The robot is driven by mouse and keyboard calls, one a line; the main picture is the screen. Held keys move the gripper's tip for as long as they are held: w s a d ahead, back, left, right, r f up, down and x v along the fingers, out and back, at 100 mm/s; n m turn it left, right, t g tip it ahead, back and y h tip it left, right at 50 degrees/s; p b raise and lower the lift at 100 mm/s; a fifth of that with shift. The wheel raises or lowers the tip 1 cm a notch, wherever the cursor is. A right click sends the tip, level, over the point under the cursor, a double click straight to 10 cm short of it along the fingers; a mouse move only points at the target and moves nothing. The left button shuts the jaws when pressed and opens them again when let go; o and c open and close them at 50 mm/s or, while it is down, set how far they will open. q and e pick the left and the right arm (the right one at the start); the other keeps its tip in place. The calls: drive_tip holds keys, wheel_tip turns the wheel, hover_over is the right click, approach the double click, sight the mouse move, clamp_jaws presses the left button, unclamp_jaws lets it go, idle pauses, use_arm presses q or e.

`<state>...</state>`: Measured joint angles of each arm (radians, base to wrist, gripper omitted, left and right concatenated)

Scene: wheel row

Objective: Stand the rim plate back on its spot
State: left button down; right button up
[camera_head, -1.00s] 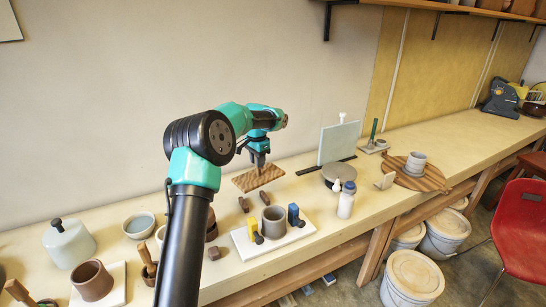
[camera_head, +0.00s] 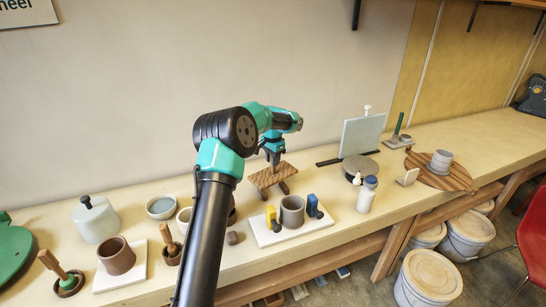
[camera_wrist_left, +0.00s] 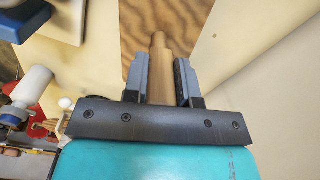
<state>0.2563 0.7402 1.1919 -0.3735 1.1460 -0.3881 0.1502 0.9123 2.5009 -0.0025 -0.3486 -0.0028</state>
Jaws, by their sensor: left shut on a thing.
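The rim plate appears to be a small wood-grain board (camera_head: 272,175) with a pale round wooden handle (camera_wrist_left: 159,78). My left gripper (camera_head: 274,160) is above it. In the left wrist view, its two fingers stand on either side of the handle and hold it, with the grained board (camera_wrist_left: 135,30) beyond. In the head view the board is roughly level, over two short dark brown bars (camera_head: 284,187) on the bench. I cannot tell whether it touches them. My right gripper is not in view.
In front is a white slab (camera_head: 262,236) with a grey cup (camera_head: 292,211) and yellow and blue items. To the right are a grey disc (camera_head: 360,167), a bottle (camera_head: 367,195) and an upright pale panel (camera_head: 361,136). Bowls and a lidded jar (camera_head: 97,220) stand left.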

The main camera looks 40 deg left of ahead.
sight(273, 173)
use_arm(q)
drive_tip(key=shift+f, duration=2.15)
drive_tip(key=shift+f, duration=1)
drive_tip(key=c, duration=0.8)
unclamp_jaws()
drive_tip(key=shift+c, duration=0.2)
drive_tip(key=shift+r, duration=4)
